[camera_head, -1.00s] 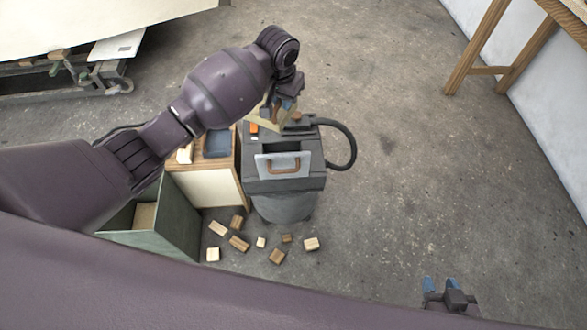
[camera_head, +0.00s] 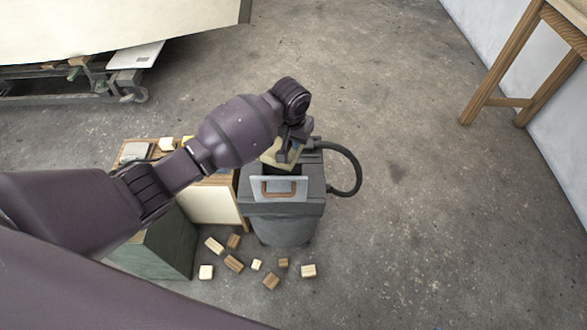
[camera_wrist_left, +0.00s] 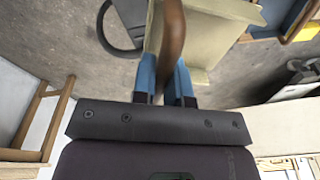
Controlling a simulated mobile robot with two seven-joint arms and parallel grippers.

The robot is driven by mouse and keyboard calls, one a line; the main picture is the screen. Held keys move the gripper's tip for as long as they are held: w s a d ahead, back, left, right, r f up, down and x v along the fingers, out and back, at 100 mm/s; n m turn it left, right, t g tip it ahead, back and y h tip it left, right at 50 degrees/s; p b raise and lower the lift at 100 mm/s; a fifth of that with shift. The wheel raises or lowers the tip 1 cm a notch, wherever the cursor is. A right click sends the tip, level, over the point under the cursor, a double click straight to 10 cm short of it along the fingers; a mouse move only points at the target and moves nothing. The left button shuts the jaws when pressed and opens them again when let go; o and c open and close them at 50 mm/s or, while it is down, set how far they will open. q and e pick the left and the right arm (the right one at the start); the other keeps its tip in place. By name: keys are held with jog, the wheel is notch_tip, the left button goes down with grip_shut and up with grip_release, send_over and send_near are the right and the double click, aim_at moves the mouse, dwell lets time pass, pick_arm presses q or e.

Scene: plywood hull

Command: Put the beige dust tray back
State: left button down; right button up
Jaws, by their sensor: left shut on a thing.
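My left gripper (camera_head: 290,150) is above the back part of the grey dust extractor (camera_head: 285,222). In the left wrist view its blue fingers (camera_wrist_left: 168,82) are shut on the brown handle (camera_wrist_left: 171,38) of the beige dust tray (camera_wrist_left: 215,32). The tray shows in the head view (camera_head: 270,156) as a small pale patch under the gripper, mostly hidden by it. A light grey panel with a brown handle (camera_head: 280,188) is on the front top of the extractor. Whether the tray touches the extractor I cannot tell. My right gripper is not in view.
A black hose (camera_head: 356,172) loops out on the extractor's right. A wooden cabinet (camera_head: 214,204) and a green bin (camera_head: 165,247) stand to its left. Several wood blocks (camera_head: 234,263) lie on the floor in front. The floor to the right is open up to a wooden trestle (camera_head: 500,70).

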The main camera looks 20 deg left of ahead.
pick_arm(q)
notch_tip(320, 180, down, 7)
jog(key=shift+r+b, duration=0.2)
jog(key=shift+b, duration=0.7)
jog(key=shift+f, duration=0.5)
jog(key=shift+f+b, duration=1.1)
jog(key=shift+f, duration=1.65)
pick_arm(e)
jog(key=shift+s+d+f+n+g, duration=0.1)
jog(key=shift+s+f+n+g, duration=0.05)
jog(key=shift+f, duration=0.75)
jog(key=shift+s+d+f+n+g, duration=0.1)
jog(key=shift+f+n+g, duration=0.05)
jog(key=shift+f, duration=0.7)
pick_arm(q)
jog(key=shift+f, duration=0.25)
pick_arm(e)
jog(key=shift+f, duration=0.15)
pick_arm(q)
jog(key=c, duration=1.1)
grip_release()
jog(key=shift+c, duration=0.2)
